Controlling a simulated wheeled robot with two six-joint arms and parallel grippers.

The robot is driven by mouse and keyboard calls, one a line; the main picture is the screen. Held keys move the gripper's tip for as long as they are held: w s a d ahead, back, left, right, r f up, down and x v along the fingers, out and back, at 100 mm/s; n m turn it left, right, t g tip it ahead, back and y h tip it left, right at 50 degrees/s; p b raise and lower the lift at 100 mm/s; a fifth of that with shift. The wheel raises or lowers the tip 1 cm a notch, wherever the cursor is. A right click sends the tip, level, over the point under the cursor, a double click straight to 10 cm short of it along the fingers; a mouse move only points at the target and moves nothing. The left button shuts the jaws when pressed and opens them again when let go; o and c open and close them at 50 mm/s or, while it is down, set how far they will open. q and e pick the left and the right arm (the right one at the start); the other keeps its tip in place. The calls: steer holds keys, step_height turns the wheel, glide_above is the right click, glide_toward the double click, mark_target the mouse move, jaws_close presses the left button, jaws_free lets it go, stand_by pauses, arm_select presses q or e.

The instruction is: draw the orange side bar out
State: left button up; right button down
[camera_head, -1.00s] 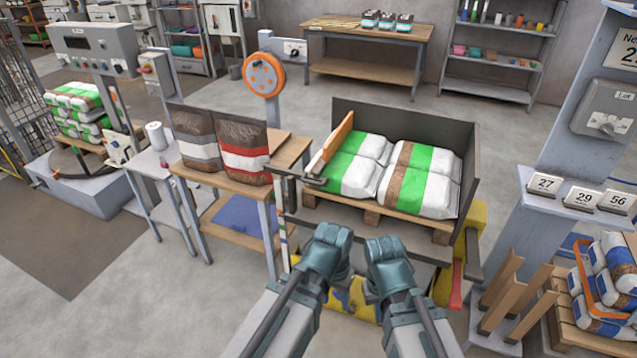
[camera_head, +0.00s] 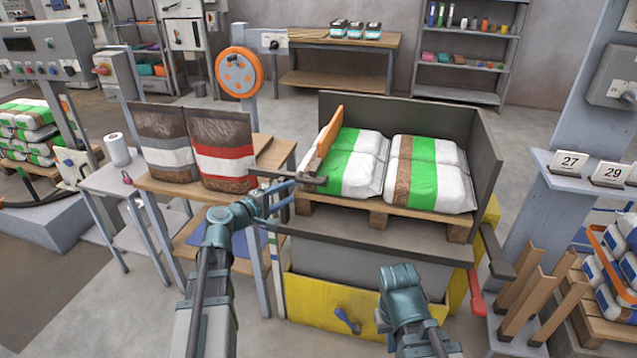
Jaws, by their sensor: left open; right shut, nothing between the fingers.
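The orange side bar (camera_head: 328,142) stands tilted along the left side of the bag platform, beside the white-and-green bags (camera_head: 350,165). A dark horizontal bar (camera_head: 310,179) with a knobbed end crosses just below its near end. My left gripper (camera_head: 285,200) is open, its blue fingers just below and in front of the dark bar at the platform's left corner. I cannot tell whether they touch it. It is apart from the orange bar. My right gripper (camera_head: 399,278) is low in front of the platform, shut and empty; its fingertips are hard to see.
A dark panel (camera_head: 400,110) walls the back of the platform, above a wooden pallet (camera_head: 380,212). A table on the left holds two brown bags (camera_head: 222,150). A yellow panel (camera_head: 310,300) and a red lever (camera_head: 477,292) sit below the platform.

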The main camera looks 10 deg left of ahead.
mark_target(313, 181)
arm_select(q)
steer(key=b+x, duration=0.2)
steer(key=x, duration=1.1)
steer(key=shift+w+d+f, duration=0.15)
steer(key=shift+w+f, duration=0.05)
steer(key=shift+w, duration=0.1)
jaws_close()
stand_by(0.9)
